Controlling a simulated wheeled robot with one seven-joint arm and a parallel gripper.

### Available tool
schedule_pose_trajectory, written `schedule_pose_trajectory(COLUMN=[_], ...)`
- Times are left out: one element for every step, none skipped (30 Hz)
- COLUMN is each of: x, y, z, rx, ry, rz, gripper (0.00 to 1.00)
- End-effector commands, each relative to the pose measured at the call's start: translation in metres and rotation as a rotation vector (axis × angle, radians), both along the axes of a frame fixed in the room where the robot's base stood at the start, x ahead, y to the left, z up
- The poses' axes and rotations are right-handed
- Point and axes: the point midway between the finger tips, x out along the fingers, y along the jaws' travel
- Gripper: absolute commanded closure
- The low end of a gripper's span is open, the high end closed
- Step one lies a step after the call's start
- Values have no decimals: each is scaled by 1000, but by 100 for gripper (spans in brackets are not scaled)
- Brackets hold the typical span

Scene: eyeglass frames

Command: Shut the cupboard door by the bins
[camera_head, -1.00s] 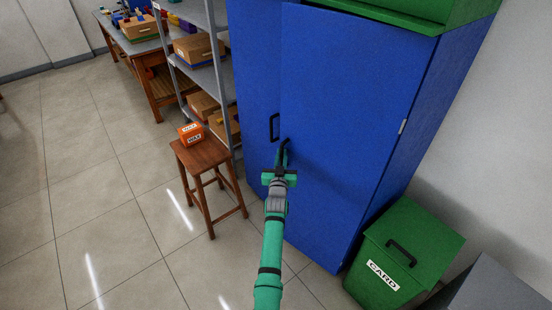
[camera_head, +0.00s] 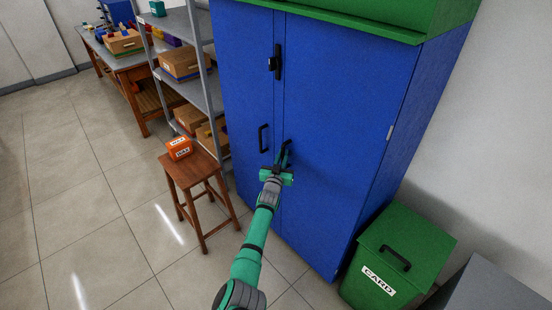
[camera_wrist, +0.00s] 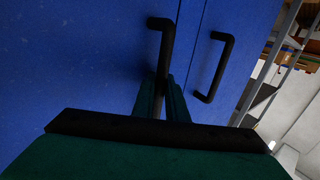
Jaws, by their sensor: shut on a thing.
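The blue cupboard has a right door (camera_head: 340,110) and a left door (camera_head: 247,90). In the head view the right door looks flush, or nearly flush, with the left one; a small gap cannot be ruled out. My gripper (camera_head: 284,160) is at the right door's black handle (camera_head: 287,146). In the wrist view my gripper's fingers (camera_wrist: 162,95) are closed around the lower part of that handle (camera_wrist: 166,40). The left door's handle (camera_wrist: 221,65) is beside it, free. A black latch (camera_head: 275,62) shows higher up near the seam.
A green bin marked CARD (camera_head: 398,252) stands right of the cupboard, beside a grey box (camera_head: 490,285). A wooden stool (camera_head: 192,170) with an orange box (camera_head: 179,148) stands to the left, before a grey shelf rack (camera_head: 205,85). Open tiled floor lies further left.

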Motion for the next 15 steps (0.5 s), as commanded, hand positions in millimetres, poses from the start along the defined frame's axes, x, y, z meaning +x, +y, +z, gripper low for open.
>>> schedule_pose_trajectory(x=[-3,-3,-3,-3,-3,-3,-3,-3,-3,-3,-3,-3,-4,-5,-7], y=[-6,-6,-6,-6,-6,-6,-6,-6,-6,-6,-6,-6,-5,-5,-3], z=[-4,-4,-4,-4,-4,-4,-4,-4,-4,-3,-3,-3,-3,-3,-4], rx=[1,1,1,1,1,2,2,2,2,2,2,2,2,2,1], ry=[5,5,5,5,5,5,4,4,4,4,4,3,3,3,3], rz=[-6,-6,-6,-7,-7,-7,-7,-7,-7,-7,-6,-6,-6,-6,-5], gripper=[100,100,100,85,82,82,82,82,82,82,82,82,82,82,82])
